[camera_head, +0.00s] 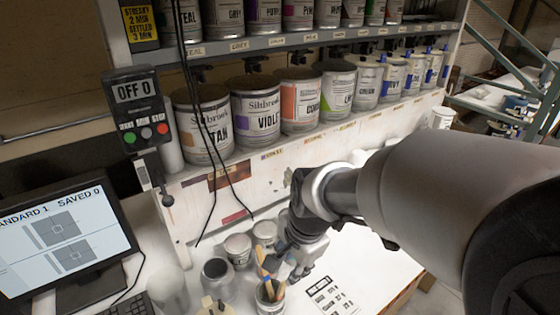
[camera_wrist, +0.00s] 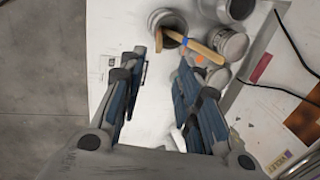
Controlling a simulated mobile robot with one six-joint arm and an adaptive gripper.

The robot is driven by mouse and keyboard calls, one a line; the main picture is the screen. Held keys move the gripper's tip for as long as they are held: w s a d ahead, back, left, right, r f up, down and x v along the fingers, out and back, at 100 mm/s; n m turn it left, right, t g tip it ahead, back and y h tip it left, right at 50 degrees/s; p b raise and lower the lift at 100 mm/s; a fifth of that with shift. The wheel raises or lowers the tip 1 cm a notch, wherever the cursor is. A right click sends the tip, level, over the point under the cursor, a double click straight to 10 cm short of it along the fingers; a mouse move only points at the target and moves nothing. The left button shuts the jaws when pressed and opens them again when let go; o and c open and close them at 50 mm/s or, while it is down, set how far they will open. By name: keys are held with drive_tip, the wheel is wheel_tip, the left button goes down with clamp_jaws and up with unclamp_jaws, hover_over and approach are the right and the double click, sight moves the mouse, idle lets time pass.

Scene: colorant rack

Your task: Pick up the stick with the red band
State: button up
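A jar (camera_head: 271,307) with several wooden sticks (camera_head: 262,262) stands on the white bench at the bottom of the head view. In the wrist view the jar (camera_wrist: 160,17) is at the top, with one stick (camera_wrist: 205,50) leaning out to the right and another pointing down. A small orange-red patch (camera_wrist: 199,58) shows by the leaning stick; I cannot tell whether it is the band. My gripper (camera_head: 290,270) is beside the jar in the head view. In the wrist view its fingers (camera_wrist: 155,70) are apart, with nothing between them, short of the jar.
Small cans (camera_head: 238,248) and an open dark-mouthed container (camera_head: 217,278) stand close left of the jar. A printed sheet (camera_head: 331,296) lies to the right. Shelves of labelled paint cans (camera_head: 260,110) rise behind. Cables (camera_head: 205,120) hang at left.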

sight(284, 281)
drive_tip(key=b+x, duration=0.1)
drive_tip(key=x, duration=0.8)
drive_tip(key=shift+a+f+b, duration=0.1)
drive_tip(key=shift+f+b, duration=0.25)
drive_tip(key=shift+b, duration=0.05)
drive_tip(key=shift+b+x, duration=0.75)
drive_tip(key=shift+x, duration=2.05)
drive_tip(key=shift+c, duration=0.5)
clamp_jaws()
